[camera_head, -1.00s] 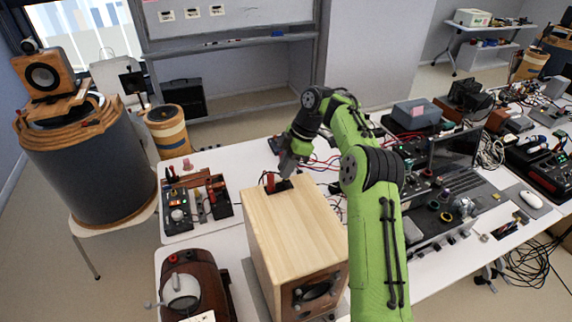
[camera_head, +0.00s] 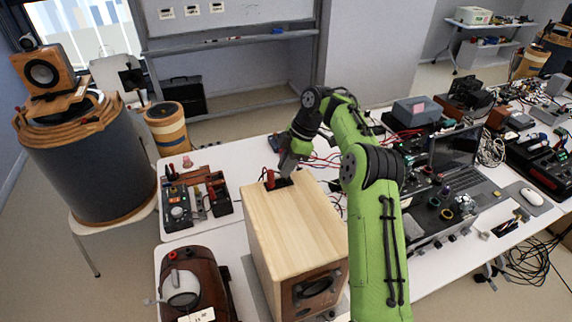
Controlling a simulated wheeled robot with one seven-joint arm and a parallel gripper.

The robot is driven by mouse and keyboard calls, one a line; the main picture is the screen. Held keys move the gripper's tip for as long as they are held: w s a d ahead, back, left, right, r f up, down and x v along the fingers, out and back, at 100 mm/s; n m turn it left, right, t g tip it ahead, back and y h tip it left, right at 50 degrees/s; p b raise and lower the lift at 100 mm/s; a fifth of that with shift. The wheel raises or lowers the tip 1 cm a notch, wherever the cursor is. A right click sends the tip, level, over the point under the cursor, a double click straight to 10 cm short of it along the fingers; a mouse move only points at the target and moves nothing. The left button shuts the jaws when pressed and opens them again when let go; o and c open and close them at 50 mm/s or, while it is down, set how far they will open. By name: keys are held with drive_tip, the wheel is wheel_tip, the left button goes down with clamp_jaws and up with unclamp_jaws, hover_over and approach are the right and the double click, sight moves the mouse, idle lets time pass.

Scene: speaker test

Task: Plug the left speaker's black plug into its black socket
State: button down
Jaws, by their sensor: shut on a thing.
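A light wooden speaker (camera_head: 292,222) stands on the white table in the middle of the view, its driver facing front. A dark socket plate (camera_head: 279,183) is set near the back edge of its top. A red plug (camera_head: 270,179) stands upright at the left of this plate. My gripper (camera_head: 286,172) reaches down to the right part of the plate, next to the red plug. It is shut, and what it holds is too small and hidden to make out. The black plug and black socket cannot be told apart from the gripper and the dark plate.
A black device with red and black posts (camera_head: 196,203) lies left of the speaker. A brown meter-like device (camera_head: 190,285) stands at the front left. A laptop (camera_head: 455,152) and cluttered electronics fill the table at right. Red cables run behind the gripper.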

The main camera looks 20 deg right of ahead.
drive_tip(key=shift+f, duration=0.35)
drive_tip(key=c, duration=1)
unclamp_jaws()
drive_tip(key=shift+o, duration=0.2)
drive_tip(key=shift+r, duration=0.15)
wheel_tip(320, 180, up, 3)
drive_tip(key=p, duration=0.3)
drive_tip(key=shift+r+p, duration=0.3)
drive_tip(key=shift+r, duration=1.85)
